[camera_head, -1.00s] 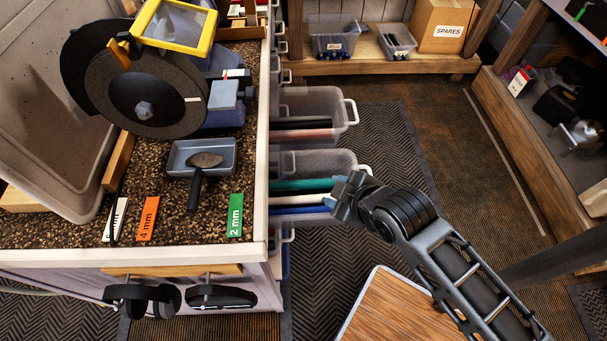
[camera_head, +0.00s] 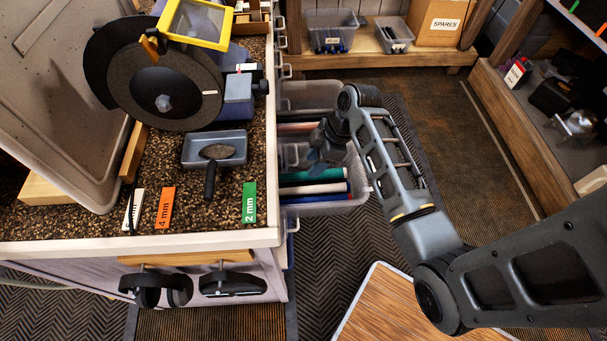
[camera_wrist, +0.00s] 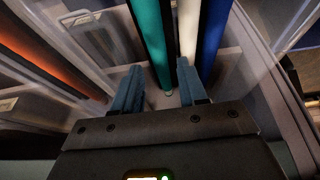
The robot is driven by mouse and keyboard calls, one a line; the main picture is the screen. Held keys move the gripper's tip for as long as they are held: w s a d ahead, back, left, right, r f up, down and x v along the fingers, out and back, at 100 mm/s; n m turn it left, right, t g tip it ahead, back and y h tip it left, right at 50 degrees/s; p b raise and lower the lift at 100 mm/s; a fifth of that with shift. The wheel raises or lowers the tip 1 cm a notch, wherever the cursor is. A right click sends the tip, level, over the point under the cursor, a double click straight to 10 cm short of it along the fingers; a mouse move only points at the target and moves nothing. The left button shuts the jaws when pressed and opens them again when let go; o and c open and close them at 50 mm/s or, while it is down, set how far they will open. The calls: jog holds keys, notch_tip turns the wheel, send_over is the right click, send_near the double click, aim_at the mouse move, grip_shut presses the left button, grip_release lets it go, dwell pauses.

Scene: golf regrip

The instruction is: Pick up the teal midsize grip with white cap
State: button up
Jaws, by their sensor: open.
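The teal grip (camera_head: 312,176) lies in a clear drawer bin, beside a white one and a blue grip (camera_head: 318,188). In the wrist view the teal grip (camera_wrist: 150,35) runs down between my finger tips, with the white grip (camera_wrist: 188,25) and blue grip (camera_wrist: 212,40) to its right. The right finger overlaps the white grip in that view. My gripper (camera_wrist: 160,68) is open, with nothing held.
The clear bin (camera_head: 358,170) has side walls close around my gripper. Another bin behind holds dark and reddish grips; an orange-red one (camera_wrist: 50,55) shows at left in the wrist view. The workbench edge (camera_head: 272,130) stands left of the bins. A wooden-topped surface (camera_head: 385,310) is below my arm.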

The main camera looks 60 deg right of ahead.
aim_at(307, 171)
jog(key=shift+p+x, duration=0.3)
jog(key=shift+x, duration=2.5)
jog(key=shift+d, duration=0.15)
jog(key=shift+c, duration=0.2)
jog(key=c, duration=0.7)
jog(key=shift+r, duration=0.15)
notch_tip(307, 171, up, 10)
jog(key=shift+f, duration=0.1)
